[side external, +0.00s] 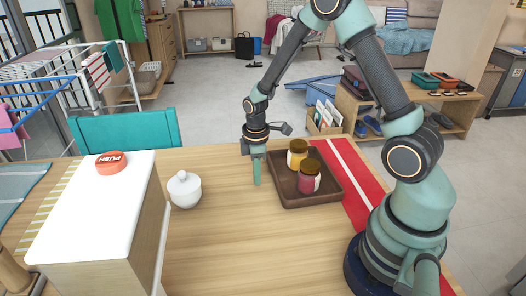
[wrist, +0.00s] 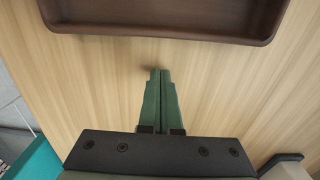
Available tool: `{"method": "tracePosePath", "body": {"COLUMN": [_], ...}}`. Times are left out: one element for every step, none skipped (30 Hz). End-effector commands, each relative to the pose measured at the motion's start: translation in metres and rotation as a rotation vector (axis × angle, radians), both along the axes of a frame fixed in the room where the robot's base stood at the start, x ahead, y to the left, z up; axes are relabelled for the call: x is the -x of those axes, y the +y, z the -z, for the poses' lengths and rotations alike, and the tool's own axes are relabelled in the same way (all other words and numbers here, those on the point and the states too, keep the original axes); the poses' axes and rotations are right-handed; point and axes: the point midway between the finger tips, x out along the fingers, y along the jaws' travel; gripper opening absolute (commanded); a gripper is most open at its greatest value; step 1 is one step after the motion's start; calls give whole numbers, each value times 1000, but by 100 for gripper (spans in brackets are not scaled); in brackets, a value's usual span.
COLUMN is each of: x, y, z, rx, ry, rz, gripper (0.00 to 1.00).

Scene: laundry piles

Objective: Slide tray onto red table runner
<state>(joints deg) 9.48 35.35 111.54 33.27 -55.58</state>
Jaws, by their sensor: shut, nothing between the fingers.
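The dark brown tray (side external: 288,202) lies on the wooden table with two jars in it, one yellow (side external: 297,153) and one dark red (side external: 309,177). Its right side is at the left edge of the red table runner (side external: 352,180); I cannot tell whether it overlaps the runner. In the wrist view one wall of the tray (wrist: 160,32) crosses the top. My gripper (side external: 257,184) points down just left of the tray, close to the table. Its green fingers (wrist: 160,72) are shut together and empty, with a gap of bare wood between them and the tray.
A white lidded pot (side external: 184,189) stands left of my gripper. A teal chair (side external: 125,131) is behind the table. The table's front middle is clear.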

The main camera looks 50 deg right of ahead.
Motion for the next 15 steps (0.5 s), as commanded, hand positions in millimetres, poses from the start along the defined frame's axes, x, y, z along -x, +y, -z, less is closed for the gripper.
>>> {"method": "tracePosePath", "body": {"x": [6, 9, 12, 14, 16, 18, 19, 20, 22, 22, 23, 23, 23, 23, 23], "y": [-8, -11, -14, -16, -18, -21, -22, -23, -24, -24, -25, -25, -25, -25, -25], "z": [-2, -2, -3, -3, -3, -3, -3, -3, -3, -3, -2, -2, -3, -3, -3], "rx": [0, 1, 1, 1, 1, 1, 1, 1, 0, 1, 1, 1, 1, 1, 1], "ry": [-3, -2, -4, -4, -4, -4, -4, -4, -3, -2, -2, -2, -2, -2, -2], "rz": [6, 6, 6, 5, 4, 5, 5, 4, 3, 2, 2, 1, 1, 1, 1], "gripper": [0, 0, 0, 0, 0, 0, 0, 0, 0, 0, 0, 0, 0, 0, 0]}}
